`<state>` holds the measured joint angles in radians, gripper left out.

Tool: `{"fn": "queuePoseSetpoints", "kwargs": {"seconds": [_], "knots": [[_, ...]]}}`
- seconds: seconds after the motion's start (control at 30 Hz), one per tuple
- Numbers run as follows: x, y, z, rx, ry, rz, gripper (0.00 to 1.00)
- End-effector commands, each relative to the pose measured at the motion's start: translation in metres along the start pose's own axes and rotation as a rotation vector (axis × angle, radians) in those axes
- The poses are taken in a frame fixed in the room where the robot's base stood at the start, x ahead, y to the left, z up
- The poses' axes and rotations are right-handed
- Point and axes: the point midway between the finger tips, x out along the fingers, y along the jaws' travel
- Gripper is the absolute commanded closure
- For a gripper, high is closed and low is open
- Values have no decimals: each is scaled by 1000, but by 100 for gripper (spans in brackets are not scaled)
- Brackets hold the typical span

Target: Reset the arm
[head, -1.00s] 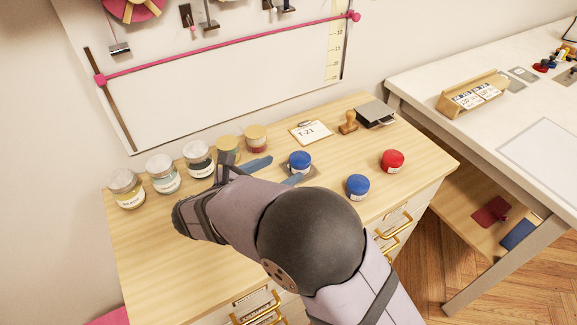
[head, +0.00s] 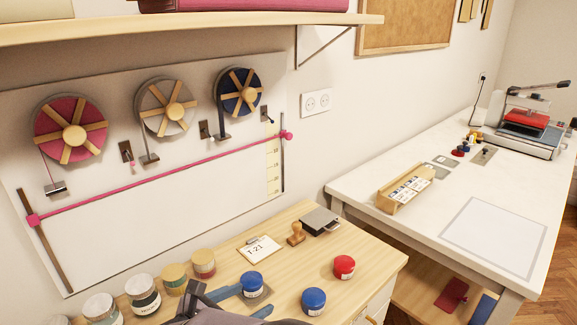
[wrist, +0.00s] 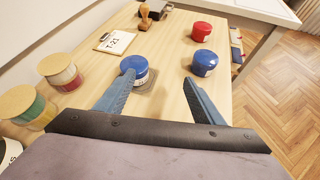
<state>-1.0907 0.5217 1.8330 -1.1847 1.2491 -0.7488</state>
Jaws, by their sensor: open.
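My gripper (wrist: 157,95) is open and empty, with its two blue fingers spread above the wooden cabinet top. In the head view the gripper (head: 243,302) shows at the bottom edge, and most of my arm is out of the picture. A blue-lidded jar (wrist: 136,68) on a dark square patch is just beyond the left finger in the wrist view. It also shows in the head view (head: 252,285). A second blue jar (head: 313,301) and a red jar (head: 344,266) stand to the right, apart from the fingers.
Several lidded jars (head: 143,294) line the wall side. A T-21 card (head: 260,249), a wooden stamp (head: 296,234) and an ink pad (head: 320,221) sit at the back. A white table (head: 365,214) with a card holder (head: 406,188) and a press (head: 526,121) stands right.

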Motion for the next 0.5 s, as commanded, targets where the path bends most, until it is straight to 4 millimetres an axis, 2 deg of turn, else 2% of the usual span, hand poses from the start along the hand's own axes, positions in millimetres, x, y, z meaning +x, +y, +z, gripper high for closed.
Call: {"fn": "queuePoseSetpoints", "kwargs": {"seconds": [0.03,0.1,0.23,0.37,0.5], "knots": [[12,-21,15,77,39,-61,38],[28,-54,26,213,107,-156,38],[47,-121,38,516,221,-351,38],[50,-181,40,819,301,-549,38],[36,-243,34,1207,360,-808,38]]}}
